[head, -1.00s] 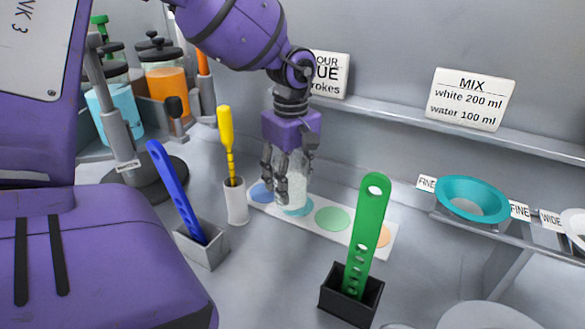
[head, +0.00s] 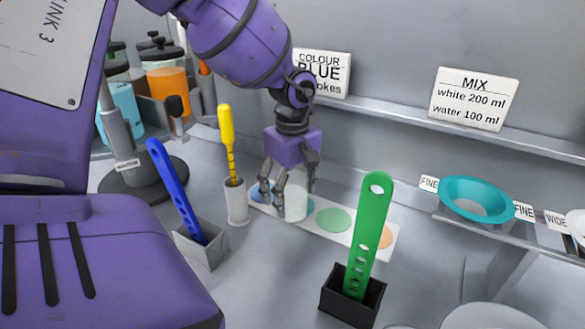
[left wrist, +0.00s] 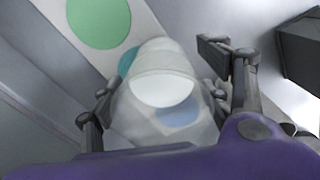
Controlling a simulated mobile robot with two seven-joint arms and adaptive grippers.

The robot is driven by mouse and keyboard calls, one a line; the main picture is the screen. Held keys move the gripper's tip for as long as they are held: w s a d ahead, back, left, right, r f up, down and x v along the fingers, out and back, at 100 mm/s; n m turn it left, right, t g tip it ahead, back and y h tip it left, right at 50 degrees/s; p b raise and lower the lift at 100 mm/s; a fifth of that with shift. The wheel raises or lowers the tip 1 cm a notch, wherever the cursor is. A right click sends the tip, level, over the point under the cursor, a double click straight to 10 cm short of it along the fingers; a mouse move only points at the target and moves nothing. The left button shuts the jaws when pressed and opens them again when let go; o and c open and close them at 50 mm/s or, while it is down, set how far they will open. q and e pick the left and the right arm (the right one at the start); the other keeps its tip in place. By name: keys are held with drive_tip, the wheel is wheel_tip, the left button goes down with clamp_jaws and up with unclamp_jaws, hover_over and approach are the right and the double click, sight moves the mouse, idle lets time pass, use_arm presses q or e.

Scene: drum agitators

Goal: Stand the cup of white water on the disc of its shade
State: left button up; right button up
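The cup (head: 291,204) is clear with white contents and stands upright on the strip of coloured discs. It covers most of the teal disc (head: 310,204), whose edge shows to its right; exact centring is hidden. In the left wrist view the cup (left wrist: 162,90) is between the fingers, with the teal disc (left wrist: 127,61) at its edge and the blue disc seen through its wall. My left gripper (head: 289,188) points down around the cup, its fingers spread and looking open; contact with the wall is hard to tell. My right gripper is not in view.
A blue disc (head: 259,195) and green disc (head: 333,220) flank the cup. A yellow stick (head: 228,150) in a white holder stands close left. A blue paddle (head: 175,190) and a green paddle (head: 367,235) stand in boxes nearer me. A shelf (head: 400,115) runs behind.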

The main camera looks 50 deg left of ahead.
use_arm(q)
drive_tip(key=shift+r, duration=0.3)
wheel_tip(320, 180, up, 12)
drive_tip(key=p, duration=0.1)
drive_tip(key=shift+f, duration=0.15)
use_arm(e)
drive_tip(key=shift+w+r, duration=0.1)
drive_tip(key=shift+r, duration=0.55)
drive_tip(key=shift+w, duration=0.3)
